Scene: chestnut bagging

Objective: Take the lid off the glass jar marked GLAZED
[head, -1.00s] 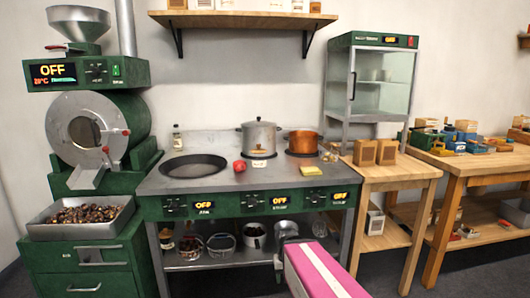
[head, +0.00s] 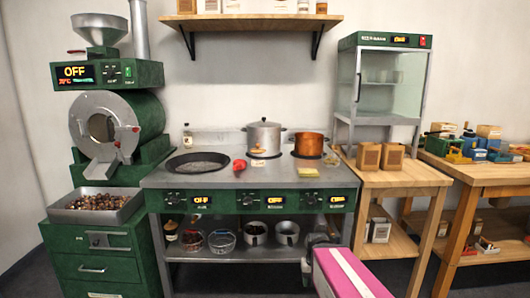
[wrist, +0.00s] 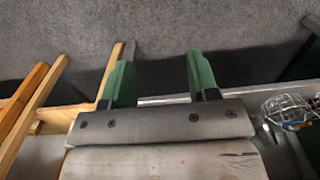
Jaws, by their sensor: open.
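I cannot make out a jar marked GLAZED in either view. A small jar-like container (head: 170,231) stands at the left of the stove's lower shelf, too small to read. A small bottle (head: 187,137) stands at the back left of the stove top, its label also unreadable. My gripper (wrist: 159,72) is open and empty in the wrist view, its two green fingers apart over grey floor.
The stove (head: 250,177) carries a pan (head: 197,162), a steel pot (head: 264,137) and a copper pot (head: 309,145). Bowls stand on its lower shelf. A wooden stand (head: 400,177) and a workbench (head: 482,180) are at right. A wire basket (wrist: 287,107) shows in the wrist view.

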